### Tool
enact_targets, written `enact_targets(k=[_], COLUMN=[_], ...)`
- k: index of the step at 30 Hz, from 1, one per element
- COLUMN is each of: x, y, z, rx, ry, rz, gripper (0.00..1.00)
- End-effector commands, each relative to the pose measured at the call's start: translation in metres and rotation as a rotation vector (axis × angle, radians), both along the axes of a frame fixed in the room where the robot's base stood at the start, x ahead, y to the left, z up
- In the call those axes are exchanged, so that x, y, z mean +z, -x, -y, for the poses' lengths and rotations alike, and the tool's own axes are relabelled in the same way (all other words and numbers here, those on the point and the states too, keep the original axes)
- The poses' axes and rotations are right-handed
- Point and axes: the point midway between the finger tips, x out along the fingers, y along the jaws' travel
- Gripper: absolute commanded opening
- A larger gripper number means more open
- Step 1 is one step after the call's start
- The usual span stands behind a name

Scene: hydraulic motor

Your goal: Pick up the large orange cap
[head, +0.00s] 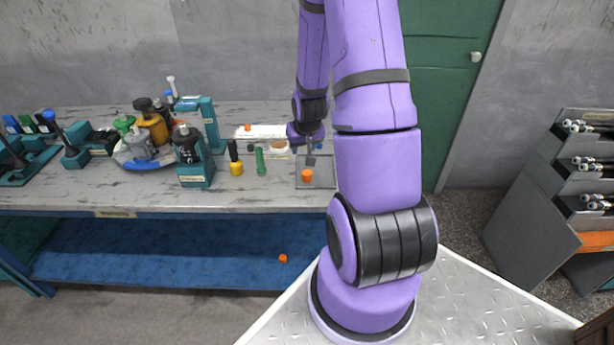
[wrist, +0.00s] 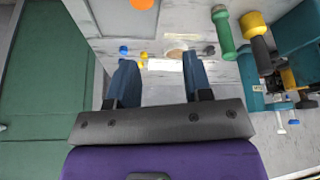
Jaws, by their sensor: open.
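An orange cap (head: 307,176) sits on a grey plate (head: 322,171) near the table's front edge in the head view. It looks the largest orange cap on the table. In the wrist view, an orange cap (wrist: 142,4) is cut off by the top edge. A smaller orange cap (head: 248,127) stands farther back at the white tray. Another orange cap (head: 283,258) lies on the blue lower shelf. My gripper (head: 310,159) is above the table, just behind and above the cap on the plate. In the wrist view its two fingers (wrist: 160,66) are apart, with nothing between them.
A green-handled tool (head: 260,162) and a yellow-and-black tool (head: 236,160) stand left of the plate. A teal press (head: 195,172) and several motor parts fill the table's left half. A white tray (head: 268,131) lies behind. A grey rack (head: 540,180) stands at right.

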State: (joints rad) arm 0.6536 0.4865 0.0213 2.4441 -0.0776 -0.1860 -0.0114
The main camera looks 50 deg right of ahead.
Motion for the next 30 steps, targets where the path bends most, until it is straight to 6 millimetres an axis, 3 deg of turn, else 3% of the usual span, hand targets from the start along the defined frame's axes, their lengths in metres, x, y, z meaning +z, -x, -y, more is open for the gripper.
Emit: enact_targets(k=[1, 6, 21, 30], x=[-0.015, -0.040, -0.090, -0.104], y=[0.005, 0.014, 0.002, -0.003], z=[0.006, 0.018, 0.030, 0.033], rx=[-0.017, -0.046, -0.054, -0.053], ry=[-0.007, -0.011, -0.013, -0.012], rz=[-0.005, -0.001, 0.001, 0.001], gripper=[0.46, 0.46, 0.46, 0.46])
